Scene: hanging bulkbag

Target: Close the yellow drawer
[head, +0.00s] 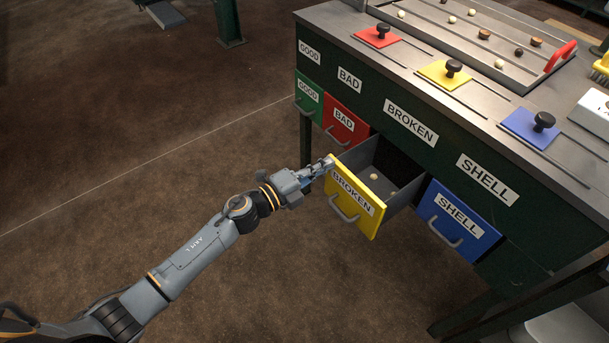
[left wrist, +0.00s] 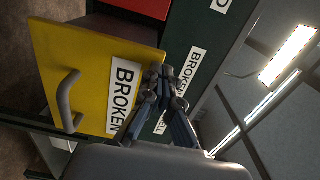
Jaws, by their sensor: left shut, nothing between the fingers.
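The yellow drawer (head: 356,196), labelled BROKEN, is pulled out from the dark green bench, and a small pale ball lies inside it. Its grey handle (head: 344,210) is on the lower front. My left gripper (head: 328,162) is shut and empty at the upper left corner of the yellow front; whether it touches is hard to tell. In the left wrist view the yellow front (left wrist: 85,75) fills the left side, with the shut fingertips (left wrist: 162,75) over the edge by the label. My right gripper is not in view.
The green drawer (head: 309,98), red drawer (head: 346,125) and blue drawer (head: 458,222) flank the yellow one and look shut. The bench top (head: 440,85) carries coloured plates with black knobs and a tray of small balls. The floor to the left is clear.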

